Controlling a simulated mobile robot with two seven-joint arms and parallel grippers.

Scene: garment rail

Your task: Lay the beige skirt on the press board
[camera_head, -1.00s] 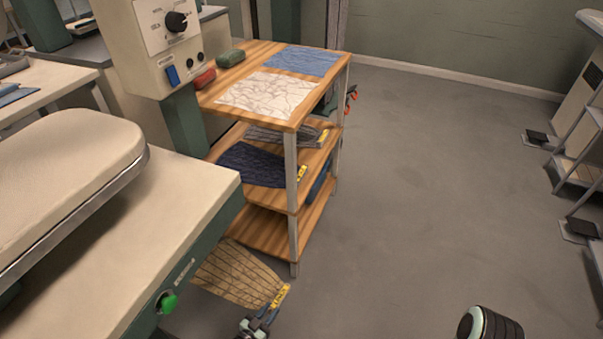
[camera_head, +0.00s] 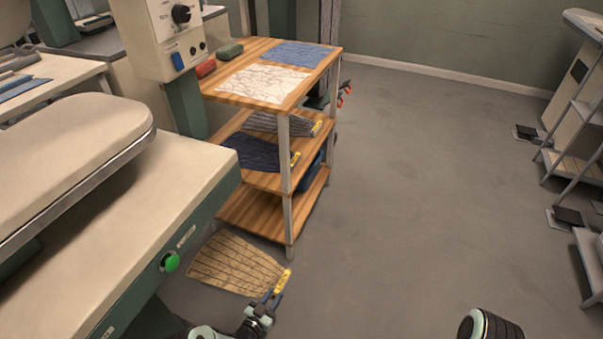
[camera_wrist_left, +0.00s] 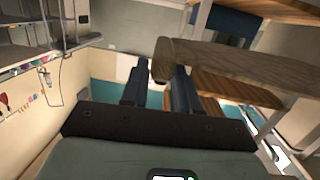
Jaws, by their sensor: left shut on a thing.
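The beige skirt (camera_head: 235,263), with dark lines and a yellow clip (camera_head: 284,280) at its narrow end, is held out flat, low beside the press table. My left gripper (camera_head: 274,296) is shut on the clip end, and the skirt fans out to the left. In the left wrist view, a brown grained piece (camera_wrist_left: 225,66) at the fingertips (camera_wrist_left: 160,78) looks like the skirt seen edge-on. The press board appears to be the padded beige board (camera_head: 70,150) at the left, well apart from the skirt. My right gripper is out of view.
The press table (camera_head: 195,172) has a green button (camera_head: 170,262) on its front. A wooden shelf cart (camera_head: 225,88) stands behind the skirt, carrying cloths and a dark blue garment (camera_head: 250,150). Open floor (camera_head: 420,190) lies to the right. A metal rack (camera_head: 580,160) stands far right.

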